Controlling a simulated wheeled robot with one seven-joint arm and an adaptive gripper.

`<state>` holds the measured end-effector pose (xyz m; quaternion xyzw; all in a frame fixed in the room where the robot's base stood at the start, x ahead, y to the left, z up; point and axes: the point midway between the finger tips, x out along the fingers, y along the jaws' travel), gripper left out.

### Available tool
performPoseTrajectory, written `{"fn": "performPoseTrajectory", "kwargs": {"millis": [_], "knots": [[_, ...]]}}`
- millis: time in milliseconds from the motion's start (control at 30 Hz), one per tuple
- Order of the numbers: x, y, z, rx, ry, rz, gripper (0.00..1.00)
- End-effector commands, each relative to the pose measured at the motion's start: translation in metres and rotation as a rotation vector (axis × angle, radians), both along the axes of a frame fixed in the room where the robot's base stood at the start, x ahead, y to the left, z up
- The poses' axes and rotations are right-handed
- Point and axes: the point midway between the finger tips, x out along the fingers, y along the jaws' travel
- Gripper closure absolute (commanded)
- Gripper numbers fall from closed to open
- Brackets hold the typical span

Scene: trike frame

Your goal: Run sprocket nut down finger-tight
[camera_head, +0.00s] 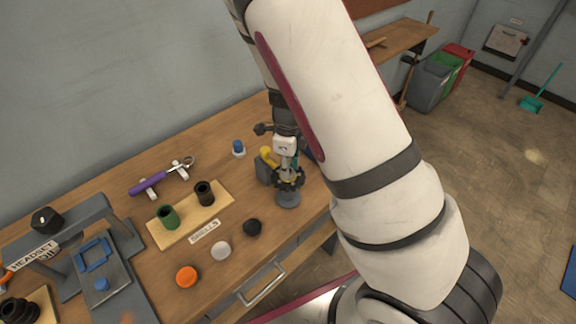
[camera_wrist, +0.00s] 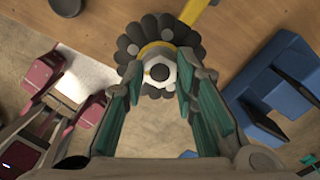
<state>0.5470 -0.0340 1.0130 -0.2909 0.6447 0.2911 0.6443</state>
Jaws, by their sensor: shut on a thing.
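The sprocket nut (camera_wrist: 160,56) is a pale ring around a dark round centre in the wrist view. It sits over the middle of a dark, lobed sprocket (camera_wrist: 134,48) with a yellow part under it. My gripper (camera_wrist: 159,76) points down with its teal-padded fingers on either side of the nut, shut on it. In the head view my gripper (camera_head: 289,168) is above the dark sprocket (camera_head: 289,181), which stands on a grey round base (camera_head: 288,199) near the bench's right edge. The nut is hidden there, and the thread is too small to make out.
A yellow-topped grey block (camera_head: 264,170) stands close left of the sprocket. A blue-capped piece (camera_head: 238,149), a black knob (camera_head: 252,227), a white disc (camera_head: 221,250), an orange disc (camera_head: 187,277) and the shells board (camera_head: 185,232) lie further left. A blue thing (camera_wrist: 270,98) is right in the wrist view.

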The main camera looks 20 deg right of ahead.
Motion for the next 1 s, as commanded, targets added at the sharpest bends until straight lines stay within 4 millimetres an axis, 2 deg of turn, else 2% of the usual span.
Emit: {"fn": "performPoseTrajectory", "kwargs": {"millis": [500,533,600,1000], "knots": [[0.0024,-0.0003,0.0020,0.000,-0.007,-0.021,1.00],[0.0024,-0.0003,0.0020,0.000,-0.007,-0.020,0.69],[0.0023,-0.0003,0.0019,0.000,-0.006,-0.020,0.53],[0.0011,0.0001,0.0058,0.000,-0.003,-0.017,0.53]]}}
